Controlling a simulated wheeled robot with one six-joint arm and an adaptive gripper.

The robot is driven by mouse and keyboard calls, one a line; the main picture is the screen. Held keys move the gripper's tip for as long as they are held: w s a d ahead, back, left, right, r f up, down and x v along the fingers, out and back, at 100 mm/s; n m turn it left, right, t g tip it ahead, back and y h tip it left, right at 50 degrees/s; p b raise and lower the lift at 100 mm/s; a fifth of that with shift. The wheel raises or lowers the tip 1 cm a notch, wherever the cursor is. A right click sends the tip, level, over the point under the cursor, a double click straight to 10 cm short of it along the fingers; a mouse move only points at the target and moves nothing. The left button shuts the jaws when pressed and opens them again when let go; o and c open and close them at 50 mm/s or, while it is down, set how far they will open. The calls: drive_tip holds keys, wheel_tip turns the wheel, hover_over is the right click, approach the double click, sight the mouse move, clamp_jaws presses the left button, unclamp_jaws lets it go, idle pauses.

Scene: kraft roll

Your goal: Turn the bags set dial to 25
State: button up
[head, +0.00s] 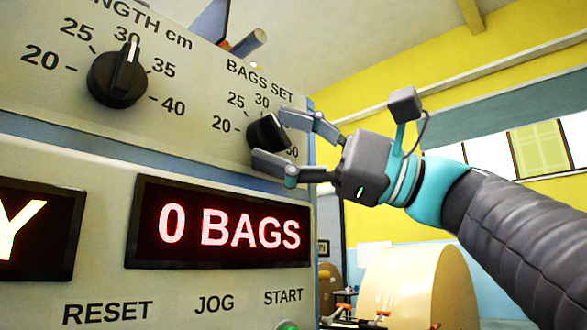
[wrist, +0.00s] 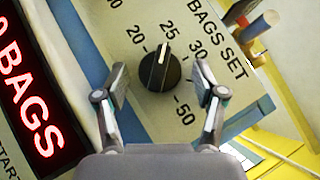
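The bags set dial (head: 262,134) is a round black knob with a white pointer line, at the right end of the upper panel. In the wrist view the dial (wrist: 158,73) shows whole, and its pointer points close to the 25 mark. In the head view a finger partly hides it, and the pointer is harder to read. My gripper (head: 285,138) is open, with one finger above and one below the dial. In the wrist view the gripper's fingers (wrist: 163,84) stand left and right of the knob, with a visible gap on each side.
The length dial (head: 117,73) sits to the left, pointing near 30. Below, a red display (head: 222,226) reads 0 BAGS, above RESET, JOG and START labels. A large kraft roll (head: 415,285) stands behind, beneath my arm.

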drive_tip(key=v, duration=1.2)
idle(0.3)
drive_tip(key=shift+w, duration=0.1)
idle(0.4)
